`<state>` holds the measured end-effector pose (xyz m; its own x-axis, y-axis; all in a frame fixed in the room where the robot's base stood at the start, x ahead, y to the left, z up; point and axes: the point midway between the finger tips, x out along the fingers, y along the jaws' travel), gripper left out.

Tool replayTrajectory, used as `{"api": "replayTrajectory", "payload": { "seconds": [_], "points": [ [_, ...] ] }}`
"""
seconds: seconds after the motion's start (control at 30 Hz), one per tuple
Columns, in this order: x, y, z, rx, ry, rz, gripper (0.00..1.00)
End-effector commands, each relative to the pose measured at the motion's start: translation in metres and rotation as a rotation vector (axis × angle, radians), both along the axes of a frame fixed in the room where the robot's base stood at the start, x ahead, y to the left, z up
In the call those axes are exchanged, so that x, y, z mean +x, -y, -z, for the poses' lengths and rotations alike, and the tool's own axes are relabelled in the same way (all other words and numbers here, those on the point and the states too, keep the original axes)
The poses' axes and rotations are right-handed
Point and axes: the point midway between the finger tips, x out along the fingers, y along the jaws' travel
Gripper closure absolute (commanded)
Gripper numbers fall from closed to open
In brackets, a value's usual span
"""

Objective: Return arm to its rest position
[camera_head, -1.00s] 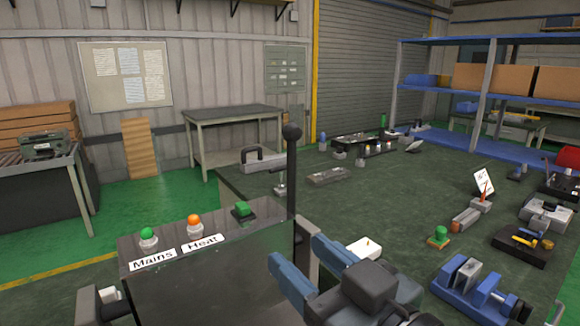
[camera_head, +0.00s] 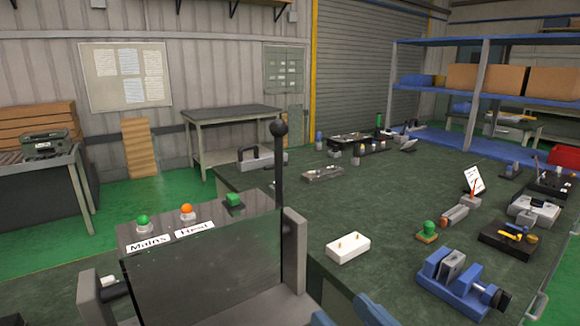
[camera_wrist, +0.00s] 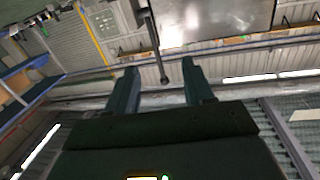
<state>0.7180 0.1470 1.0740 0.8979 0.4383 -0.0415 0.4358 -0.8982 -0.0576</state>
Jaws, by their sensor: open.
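My gripper (camera_wrist: 158,85) shows in the wrist view with its two blue-grey fingers apart and nothing between them. Behind the gap is the black lever (camera_wrist: 152,45) with its ball end. In the head view only the tips of blue parts of my gripper show at the bottom edge, right of centre. The control box (camera_head: 205,265) stands at lower left with a green Mains lamp (camera_head: 143,223), an orange Heat lamp (camera_head: 187,212) and a green button (camera_head: 233,200). The black lever (camera_head: 279,165) stands upright at the box's right side.
The green-topped workbench (camera_head: 300,215) carries a white block with two brass pins (camera_head: 348,247), a blue vise (camera_head: 462,283), a green button (camera_head: 428,231) and several tools. Blue shelving (camera_head: 490,95) stands behind. A grey table (camera_head: 232,118) is at the back wall.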

Motion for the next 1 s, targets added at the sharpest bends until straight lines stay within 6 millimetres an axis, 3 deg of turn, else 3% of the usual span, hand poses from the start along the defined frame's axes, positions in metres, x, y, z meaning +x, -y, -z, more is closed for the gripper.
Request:
{"api": "replayTrajectory", "payload": {
  "seconds": [0.17, 0.3, 0.5, 0.73, 0.9, 1.0],
  "points": [
    [-0.028, 0.031, 0.040, 0.001, -0.049, 0.088, 0.48],
    [-0.064, 0.061, 0.074, -0.005, -0.087, 0.175, 0.48],
    [-0.124, 0.098, 0.108, -0.025, -0.131, 0.283, 0.48],
    [-0.201, 0.129, 0.126, -0.062, -0.172, 0.377, 0.48],
    [-0.254, 0.142, 0.127, -0.088, -0.198, 0.421, 0.48],
    [-0.276, 0.145, 0.124, -0.100, -0.207, 0.434, 0.48]
  ]
}}
